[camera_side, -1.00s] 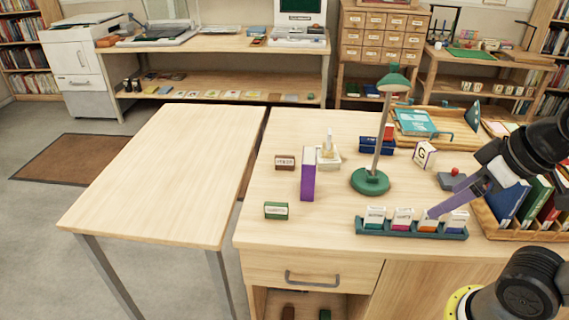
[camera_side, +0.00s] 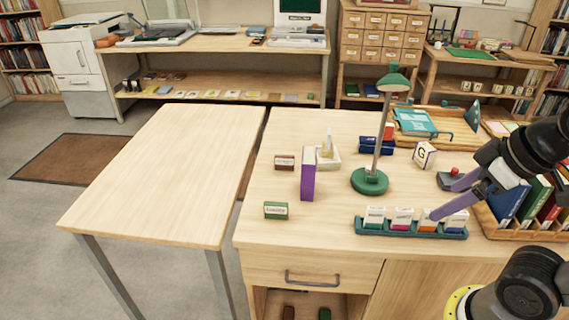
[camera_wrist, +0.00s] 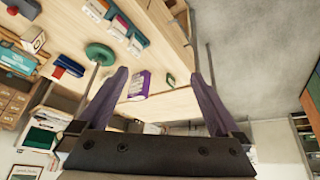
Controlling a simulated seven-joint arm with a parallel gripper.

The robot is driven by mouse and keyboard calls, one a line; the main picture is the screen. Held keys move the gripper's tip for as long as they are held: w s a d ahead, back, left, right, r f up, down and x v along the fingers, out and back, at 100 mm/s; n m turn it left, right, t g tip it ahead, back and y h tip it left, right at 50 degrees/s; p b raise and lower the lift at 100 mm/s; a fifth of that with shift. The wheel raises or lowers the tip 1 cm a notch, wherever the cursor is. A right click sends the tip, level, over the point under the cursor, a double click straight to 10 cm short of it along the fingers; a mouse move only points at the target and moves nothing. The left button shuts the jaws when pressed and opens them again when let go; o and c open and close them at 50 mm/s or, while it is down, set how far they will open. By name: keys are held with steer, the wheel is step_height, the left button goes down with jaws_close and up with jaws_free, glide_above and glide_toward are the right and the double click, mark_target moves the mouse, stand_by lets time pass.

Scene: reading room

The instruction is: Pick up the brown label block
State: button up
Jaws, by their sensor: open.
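The brown label block (camera_side: 285,162) lies on the desk left of the upright purple book (camera_side: 308,175), with a pale label on its face. I cannot make it out in the wrist view. My gripper (camera_side: 444,200) is open and empty at the right side of the desk, over the right end of the green card tray, far to the right of the brown block. In the wrist view its two purple fingers (camera_wrist: 156,73) are spread apart, with the purple book (camera_wrist: 139,84) showing between them.
A green label block (camera_side: 276,210) lies in front of the brown one. A cream holder (camera_side: 330,160) stands right of the purple book. The green lamp (camera_side: 370,182) and the card tray (camera_side: 372,229) stand between my gripper and the brown block. The left table (camera_side: 165,180) is bare.

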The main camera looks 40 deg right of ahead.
steer(key=w+d+r+n+t+h, duration=0.1)
steer(key=w+d+r+n, duration=0.1)
steer(key=w+r+n, duration=1.15)
steer(key=n+g+h, duration=0.2)
steer(key=n+g, duration=0.1)
steer(key=n, duration=1)
glide_above(285, 157)
steer(key=s+a, duration=0.3)
steer(key=a, duration=0.1)
step_height(285, 157, down, 26)
steer(key=shift+m, duration=0.25)
steer(key=x, duration=0.7)
steer(key=shift+d+f, duration=0.3)
steer(key=shift+f, duration=0.05)
steer(key=shift+s+d+x, duration=0.1)
steer(key=shift+d+x, duration=0.05)
steer(key=shift+x, duration=1.3)
steer(key=shift+s+d+x, duration=0.1)
steer(key=shift+x, duration=1.35)
